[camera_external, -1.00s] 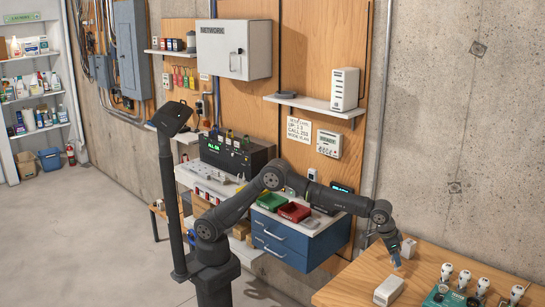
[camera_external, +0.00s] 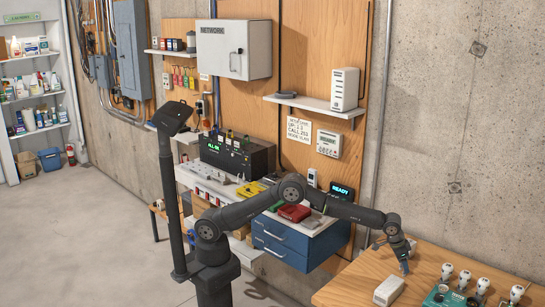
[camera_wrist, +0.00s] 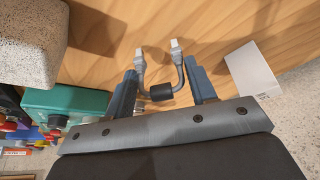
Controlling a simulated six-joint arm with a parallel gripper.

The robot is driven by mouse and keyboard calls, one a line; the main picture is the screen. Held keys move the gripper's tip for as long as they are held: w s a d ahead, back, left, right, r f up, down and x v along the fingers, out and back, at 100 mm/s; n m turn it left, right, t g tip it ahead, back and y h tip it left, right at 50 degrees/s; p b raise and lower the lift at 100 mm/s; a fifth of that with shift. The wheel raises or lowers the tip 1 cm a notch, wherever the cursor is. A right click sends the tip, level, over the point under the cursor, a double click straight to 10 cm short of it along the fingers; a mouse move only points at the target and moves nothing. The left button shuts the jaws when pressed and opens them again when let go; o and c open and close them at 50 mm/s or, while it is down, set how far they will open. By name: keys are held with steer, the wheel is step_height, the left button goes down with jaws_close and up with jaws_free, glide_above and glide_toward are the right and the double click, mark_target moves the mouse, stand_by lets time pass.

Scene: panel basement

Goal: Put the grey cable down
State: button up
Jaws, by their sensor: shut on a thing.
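The grey cable (camera_wrist: 179,76) is a short U-shaped lead with two pale plugs and a dark sleeve at its bend. In the wrist view it sits between the blue-grey fingers of my gripper (camera_wrist: 162,88), which is shut on it. The plugs point away from the gripper, over the wooden table. In the external view my gripper (camera_external: 404,266) is low over the wooden table (camera_external: 345,287), behind the white box. The cable is too small to make out there. I cannot tell whether it touches the tabletop.
A white box (camera_external: 388,290) lies close to the gripper; a pale box (camera_wrist: 252,70) shows right of the cable in the wrist view. A green device (camera_external: 440,296) and several white-topped parts (camera_external: 464,279) stand at the right. Bare wood lies around the plugs.

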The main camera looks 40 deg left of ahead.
steer(key=shift+f, duration=0.25)
steer(key=shift+f, duration=0.1)
steer(key=shift+f, duration=0.1)
steer(key=o, duration=1)
steer(key=shift+c, duration=0.2)
steer(key=v, duration=1.2)
steer(key=shift+r, duration=0.2)
